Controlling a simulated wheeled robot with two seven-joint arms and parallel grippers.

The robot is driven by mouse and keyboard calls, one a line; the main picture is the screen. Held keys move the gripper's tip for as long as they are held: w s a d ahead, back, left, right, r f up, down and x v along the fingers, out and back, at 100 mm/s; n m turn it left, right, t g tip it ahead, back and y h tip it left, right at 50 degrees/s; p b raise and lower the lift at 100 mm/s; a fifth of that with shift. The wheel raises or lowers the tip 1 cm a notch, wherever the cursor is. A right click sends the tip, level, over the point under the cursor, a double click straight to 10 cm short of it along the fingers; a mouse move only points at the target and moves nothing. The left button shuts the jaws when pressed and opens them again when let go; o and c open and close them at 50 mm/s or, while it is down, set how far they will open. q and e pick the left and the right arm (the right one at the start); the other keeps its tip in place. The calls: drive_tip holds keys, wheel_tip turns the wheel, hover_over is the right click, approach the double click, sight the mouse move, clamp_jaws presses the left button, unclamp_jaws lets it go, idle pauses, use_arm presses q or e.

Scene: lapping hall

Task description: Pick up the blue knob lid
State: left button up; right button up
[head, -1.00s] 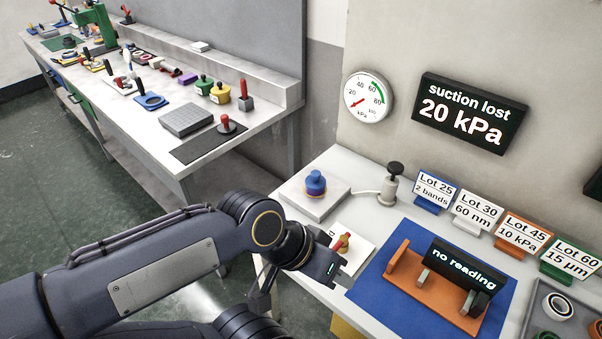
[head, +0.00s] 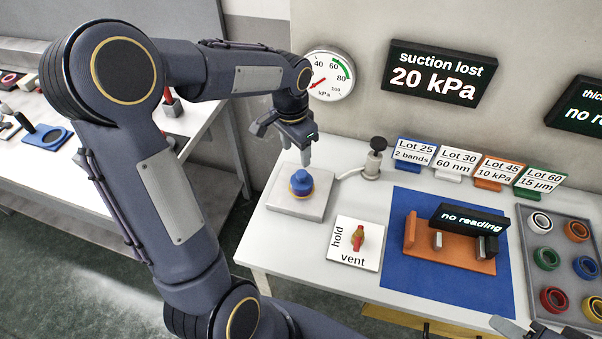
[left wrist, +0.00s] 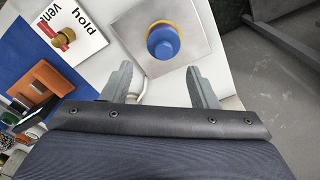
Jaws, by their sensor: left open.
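The blue knob lid (head: 301,181) sits with a yellow-orange band around it on a pale square plate (head: 316,208) at the bench's left end. My left gripper (head: 288,150) is open and empty, above and slightly behind the lid, apart from it. In the left wrist view the blue knob lid (left wrist: 163,42) shows from above, just beyond and between the spread fingertips of my left gripper (left wrist: 159,68). A grey piece at the bottom right edge looks like my right gripper (head: 518,328); its jaws are mostly cut off.
A grey fitting with a black knob (head: 375,158) joins the plate by a hose. A hold/vent card (head: 345,258) with a red-and-yellow handle lies in front. An orange fixture (head: 470,263) stands on a blue mat (head: 405,290). A tray of rings (head: 557,222) is at right. The display reads "suction lost 20 kPa" (head: 440,80).

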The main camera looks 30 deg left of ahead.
sight(302, 173)
use_arm(q)
drive_tip(key=f, duration=0.1)
drive_tip(key=w+f, duration=0.2)
drive_tip(key=shift+w+a+m+g, duration=0.25)
drive_tip(key=shift+a+m+g, duration=0.05)
drive_tip(key=shift+a+m, duration=0.1)
drive_tip(key=f, duration=0.2)
drive_tip(key=f+p, duration=0.1)
drive_tip(key=f, duration=0.1)
drive_tip(key=d+f, duration=0.1)
drive_tip(key=f, duration=0.1)
drive_tip(key=shift+s+f+p, duration=0.1)
drive_tip(key=shift+s+p, duration=0.05)
drive_tip(key=shift+p, duration=0.25)
drive_tip(key=shift+f, duration=0.45)
clamp_jaws()
